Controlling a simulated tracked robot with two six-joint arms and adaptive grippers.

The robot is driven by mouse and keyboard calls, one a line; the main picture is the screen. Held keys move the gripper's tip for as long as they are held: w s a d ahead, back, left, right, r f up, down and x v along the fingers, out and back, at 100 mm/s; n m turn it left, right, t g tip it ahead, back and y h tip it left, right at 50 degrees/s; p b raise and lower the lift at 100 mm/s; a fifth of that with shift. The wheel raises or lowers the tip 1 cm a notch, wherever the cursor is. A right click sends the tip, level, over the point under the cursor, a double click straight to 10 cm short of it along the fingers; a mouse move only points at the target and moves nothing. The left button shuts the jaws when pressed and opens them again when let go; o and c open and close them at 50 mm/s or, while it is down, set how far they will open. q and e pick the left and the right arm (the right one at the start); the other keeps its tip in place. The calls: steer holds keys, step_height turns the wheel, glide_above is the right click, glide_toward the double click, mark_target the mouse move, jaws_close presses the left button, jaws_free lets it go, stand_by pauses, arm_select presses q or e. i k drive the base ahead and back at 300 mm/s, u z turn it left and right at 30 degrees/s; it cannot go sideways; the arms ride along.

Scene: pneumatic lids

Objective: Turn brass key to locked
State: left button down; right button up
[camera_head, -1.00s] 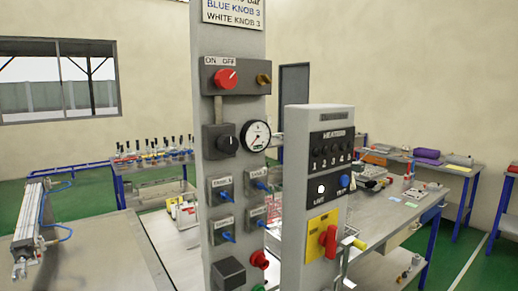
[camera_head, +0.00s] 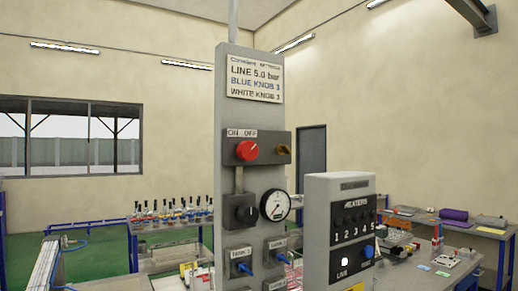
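The brass key (camera_head: 283,150) sits on the right side of the grey ON/OFF box (camera_head: 257,147), beside a red knob (camera_head: 247,151). The box is mounted on the tall grey panel (camera_head: 231,100). The key is small, and I cannot read which position it points to. Neither of my grippers shows in the head view.
A sign (camera_head: 254,79) tops the panel. A grey heaters cabinet (camera_head: 318,225) stands at right. Benches with items stand behind.

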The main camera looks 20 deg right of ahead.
mark_target(284, 148)
steer(key=u, duration=0.35)
steer(key=k, duration=1.55)
steer(key=z, duration=0.45)
steer(key=i, duration=1)
steer(key=u, duration=0.1)
